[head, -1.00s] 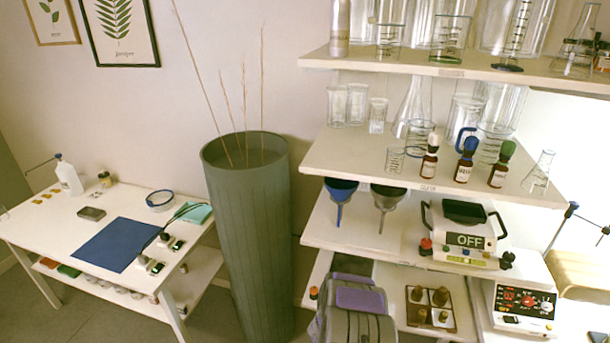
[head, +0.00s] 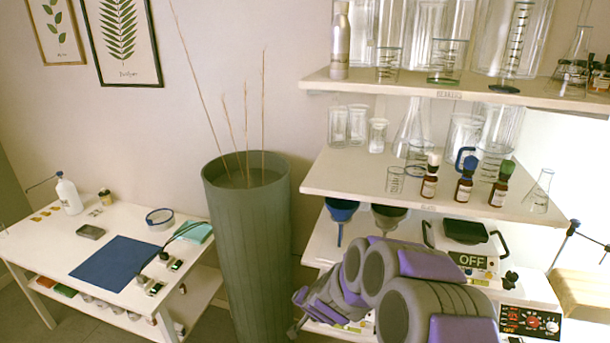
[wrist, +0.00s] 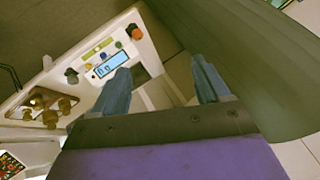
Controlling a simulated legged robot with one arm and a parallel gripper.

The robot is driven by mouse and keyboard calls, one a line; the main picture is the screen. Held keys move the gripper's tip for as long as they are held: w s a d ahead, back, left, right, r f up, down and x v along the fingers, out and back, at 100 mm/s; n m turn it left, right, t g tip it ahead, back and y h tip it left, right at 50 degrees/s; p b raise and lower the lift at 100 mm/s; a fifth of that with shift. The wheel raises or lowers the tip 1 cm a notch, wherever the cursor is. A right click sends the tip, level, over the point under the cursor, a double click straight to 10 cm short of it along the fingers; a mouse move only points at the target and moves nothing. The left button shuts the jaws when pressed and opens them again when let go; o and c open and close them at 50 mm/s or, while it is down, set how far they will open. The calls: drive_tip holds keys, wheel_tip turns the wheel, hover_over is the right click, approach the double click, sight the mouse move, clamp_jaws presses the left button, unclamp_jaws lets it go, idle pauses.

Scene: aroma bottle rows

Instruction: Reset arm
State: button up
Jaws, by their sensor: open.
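My gripper (wrist: 163,82) is open and empty in the wrist view, its two blue-grey fingers apart. In the head view my grey and purple arm is raised in front of the lower shelves, with its gripper end (head: 302,312) pointing left and down beside the tall green bin (head: 247,240). The bin also fills the right of the wrist view (wrist: 255,70). Three brown bottles stand upright on the middle shelf: one with a white top (head: 429,188), one with a blue top (head: 464,190) and one with a green top (head: 500,193). My gripper is apart from them.
The shelf unit (head: 350,185) holds glassware, blue and grey funnels (head: 341,212) and a device marked OFF (head: 472,260). My arm hides part of the lower shelves. A white table (head: 50,240) with a blue mat (head: 118,262) stands at the left. A device with a screen (wrist: 110,65) lies ahead in the wrist view.

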drive_tip(key=s+a+r+n+g+y, duration=0.2)
drive_tip(key=s+a+r+n, duration=0.1)
drive_tip(key=s+r, duration=0.45)
drive_tip(key=s+d+r+n+g+h, duration=0.1)
drive_tip(key=s+d, duration=0.4)
drive_tip(key=s, duration=0.7)
drive_tip(key=s+d+r+g+h, duration=0.1)
drive_tip(key=s+d+r+g, duration=0.2)
drive_tip(key=s, duration=0.9)
drive_tip(key=s+d+r+n+g+h, duration=0.1)
drive_tip(key=s+d+r, duration=0.5)
drive_tip(key=s, duration=0.6)
drive_tip(key=shift+d+r+n+g+h, duration=0.3)
drive_tip(key=shift+d+g+h, duration=0.3)
drive_tip(key=shift+d+g, duration=0.35)
drive_tip(key=shift+a, duration=0.15)
